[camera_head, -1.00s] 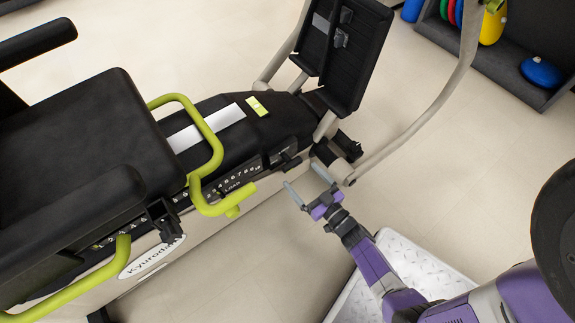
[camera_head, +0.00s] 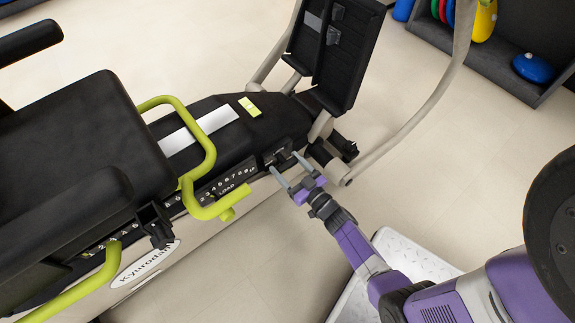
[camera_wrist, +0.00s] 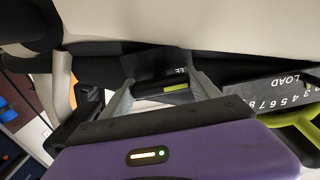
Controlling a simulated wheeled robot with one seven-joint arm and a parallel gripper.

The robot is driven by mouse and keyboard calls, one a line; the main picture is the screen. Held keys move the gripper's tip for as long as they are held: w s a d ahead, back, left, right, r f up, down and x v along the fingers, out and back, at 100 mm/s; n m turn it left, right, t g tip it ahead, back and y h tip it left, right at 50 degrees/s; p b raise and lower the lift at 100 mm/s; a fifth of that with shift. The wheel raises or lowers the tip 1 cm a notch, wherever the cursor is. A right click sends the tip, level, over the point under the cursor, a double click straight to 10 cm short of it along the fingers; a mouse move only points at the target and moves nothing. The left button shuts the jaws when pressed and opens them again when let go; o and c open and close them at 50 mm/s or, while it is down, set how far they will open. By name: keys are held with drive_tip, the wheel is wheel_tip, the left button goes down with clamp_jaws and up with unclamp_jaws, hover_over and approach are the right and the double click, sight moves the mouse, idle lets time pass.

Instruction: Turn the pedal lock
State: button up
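The pedal lock appears to be a small black knob on the side panel of the stepper, to the right of the LOAD scale. In the head view the knob (camera_head: 281,156) is just beyond my fingertips. In the wrist view the black knob (camera_wrist: 168,88), with a yellow-green mark, lies between my two fingers. My gripper (camera_head: 285,163) is open, its grey fingers pointing at the panel, one on each side of the knob. The wrist view also shows my gripper (camera_wrist: 164,82). I cannot tell whether either finger touches the knob.
The LOAD scale (camera_head: 228,183) and a yellow-green handle (camera_head: 212,211) are just left of my gripper. A black pedal plate (camera_head: 338,50) rises behind. A beige curved bar (camera_head: 430,110) is to the right. A shelf of coloured weights (camera_head: 500,60) stands far right.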

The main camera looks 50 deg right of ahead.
drive_tip(key=c, duration=0.4)
drive_tip(key=shift+c, duration=0.2)
drive_tip(key=m+p, duration=0.1)
drive_tip(key=m, duration=0.2)
drive_tip(key=shift+a, duration=0.1)
drive_tip(key=m, duration=0.5)
drive_tip(key=shift+m+p, duration=0.3)
drive_tip(key=shift+p, duration=0.1)
drive_tip(key=m, duration=0.5)
drive_tip(key=shift+f, duration=0.1)
drive_tip(key=shift+m+b, duration=0.6)
drive_tip(key=shift+m, duration=1.6)
